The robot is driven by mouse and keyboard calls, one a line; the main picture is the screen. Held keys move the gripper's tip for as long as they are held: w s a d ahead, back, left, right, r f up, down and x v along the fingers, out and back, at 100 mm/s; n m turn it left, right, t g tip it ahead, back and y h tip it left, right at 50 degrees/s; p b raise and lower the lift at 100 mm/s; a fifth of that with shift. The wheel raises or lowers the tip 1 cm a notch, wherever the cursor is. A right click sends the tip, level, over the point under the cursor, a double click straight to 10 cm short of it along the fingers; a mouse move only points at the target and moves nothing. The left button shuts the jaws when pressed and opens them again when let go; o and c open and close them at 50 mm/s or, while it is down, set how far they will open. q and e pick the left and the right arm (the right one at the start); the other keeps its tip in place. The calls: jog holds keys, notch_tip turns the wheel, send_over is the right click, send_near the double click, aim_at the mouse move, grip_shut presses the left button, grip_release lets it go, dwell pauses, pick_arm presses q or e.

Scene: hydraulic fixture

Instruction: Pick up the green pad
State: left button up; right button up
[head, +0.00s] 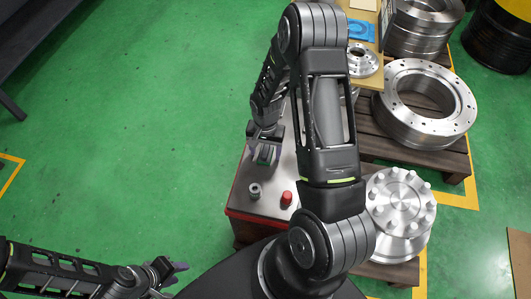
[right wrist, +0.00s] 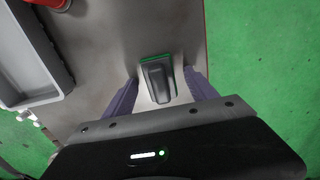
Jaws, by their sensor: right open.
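The green pad (right wrist: 157,80) shows in the right wrist view as a dark grey block with green edges, lying on a grey metal surface. My right gripper (right wrist: 161,77) is open, with one purple-grey finger on each side of the pad. There seems to be a gap between each finger and the pad; I cannot tell how high the fingers are above the surface.
The red-edged table (head: 268,207) carries a grey fitting (head: 254,190) and a red cylinder (head: 287,197). A grey tray (right wrist: 25,60) is left of the pad in the right wrist view. Flanged metal parts (head: 402,200) stand on pallets at right. Green floor lies open at left.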

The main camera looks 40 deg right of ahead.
jog(key=shift+c, duration=0.4)
grip_shut()
dwell(0.7)
